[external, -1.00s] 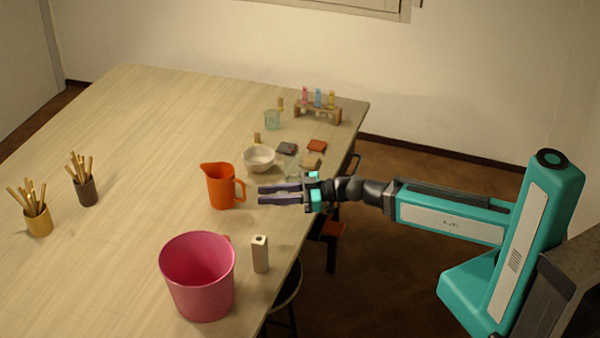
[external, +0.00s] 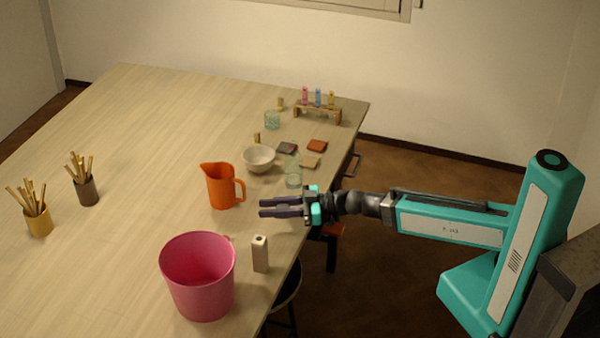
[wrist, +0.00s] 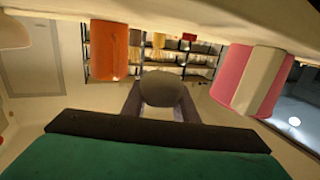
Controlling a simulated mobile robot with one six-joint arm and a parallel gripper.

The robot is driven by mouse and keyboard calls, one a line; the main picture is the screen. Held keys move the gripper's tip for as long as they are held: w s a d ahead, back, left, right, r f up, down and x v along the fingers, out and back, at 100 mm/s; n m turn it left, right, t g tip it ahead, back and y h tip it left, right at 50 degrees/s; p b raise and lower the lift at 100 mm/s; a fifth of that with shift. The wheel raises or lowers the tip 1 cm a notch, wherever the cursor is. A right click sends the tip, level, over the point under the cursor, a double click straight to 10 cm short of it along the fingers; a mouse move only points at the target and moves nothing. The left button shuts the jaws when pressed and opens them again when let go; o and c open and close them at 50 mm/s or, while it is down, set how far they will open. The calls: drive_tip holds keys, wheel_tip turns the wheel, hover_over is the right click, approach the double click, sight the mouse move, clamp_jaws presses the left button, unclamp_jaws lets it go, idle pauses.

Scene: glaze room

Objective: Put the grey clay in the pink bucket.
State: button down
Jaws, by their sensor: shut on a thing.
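The grey clay (wrist: 162,88) is a rounded grey lump between my fingers in the wrist view. In the external view I cannot make it out clearly. My gripper (external: 262,207) is shut on it and is held level near the table's right edge, right of the orange jug. The pink bucket (external: 198,285) stands upright on the table at the front, below and left of my gripper in the picture. It also shows in the wrist view (wrist: 231,72), partly hidden by a pale block. Its visible inside looks empty.
A pale block-shaped bottle (external: 260,254) stands just right of the bucket. The orange jug (external: 221,186) is left of my gripper. A glass (external: 293,176), a white bowl (external: 258,159) and several tiles lie behind.

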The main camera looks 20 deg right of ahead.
sight(272, 227)
drive_tip(key=shift+f+p, duration=0.6)
drive_tip(key=shift+f, duration=1.7)
drive_tip(key=shift+f, duration=0.1)
drive_tip(key=c, duration=1.3)
unclamp_jaws()
drive_tip(key=shift+c, duration=0.2)
drive_tip(key=shift+f+b, duration=0.15)
drive_tip(key=shift+b, duration=0.5)
